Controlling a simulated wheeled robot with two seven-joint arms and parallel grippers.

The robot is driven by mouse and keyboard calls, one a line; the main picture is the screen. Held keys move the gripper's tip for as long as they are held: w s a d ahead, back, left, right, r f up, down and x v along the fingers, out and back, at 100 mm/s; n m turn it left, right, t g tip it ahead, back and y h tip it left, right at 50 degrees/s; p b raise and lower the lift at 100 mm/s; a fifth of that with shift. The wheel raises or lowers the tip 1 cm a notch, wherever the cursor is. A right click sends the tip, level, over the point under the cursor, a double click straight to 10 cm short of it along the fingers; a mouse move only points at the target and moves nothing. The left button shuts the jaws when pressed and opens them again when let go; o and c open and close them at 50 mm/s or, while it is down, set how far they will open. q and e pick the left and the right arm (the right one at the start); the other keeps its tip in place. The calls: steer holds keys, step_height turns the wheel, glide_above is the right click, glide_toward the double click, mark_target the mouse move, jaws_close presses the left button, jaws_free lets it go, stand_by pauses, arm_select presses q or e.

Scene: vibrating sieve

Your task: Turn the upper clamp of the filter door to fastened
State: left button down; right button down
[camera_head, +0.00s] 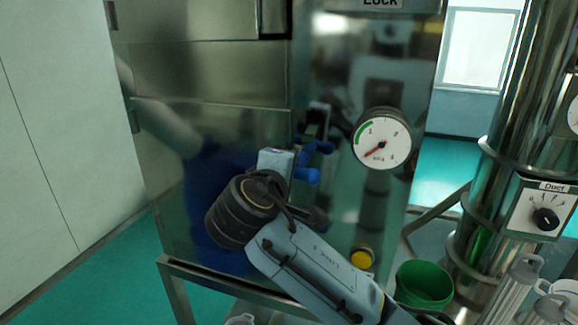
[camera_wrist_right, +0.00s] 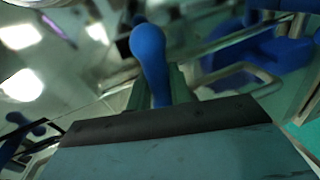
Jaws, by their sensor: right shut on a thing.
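The filter door (camera_head: 170,180) is a shiny metal panel on the cabinet's left part and looks closed. Blue clamp handles (camera_head: 318,147) show by its right edge, partly hidden behind my right gripper (camera_head: 300,163). In the right wrist view, a rounded blue handle (camera_wrist_right: 149,48) stands between the greenish fingers of my right gripper (camera_wrist_right: 160,90), which is shut on it. The picture does not clearly show whether this is the upper clamp or how far it is turned. Another blue handle (camera_wrist_right: 18,137) shows at the wrist view's lower left. My left gripper is not in view.
A round gauge (camera_head: 382,138) is on the cabinet front to the right of the clamps, with a yellow button (camera_head: 361,258) below. A green bucket (camera_head: 424,286) and a metal duct with a knob panel (camera_head: 541,216) stand to the right. Open floor lies at the left.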

steer(key=shift+f+n, duration=0.1)
steer(key=shift+n, duration=0.4)
steer(key=c, duration=1.3)
jaws_free()
steer(key=b+v, duration=0.3)
steer(key=v, duration=1)
steer(key=shift+s+a, duration=0.15)
steer(key=shift+a, duration=0.05)
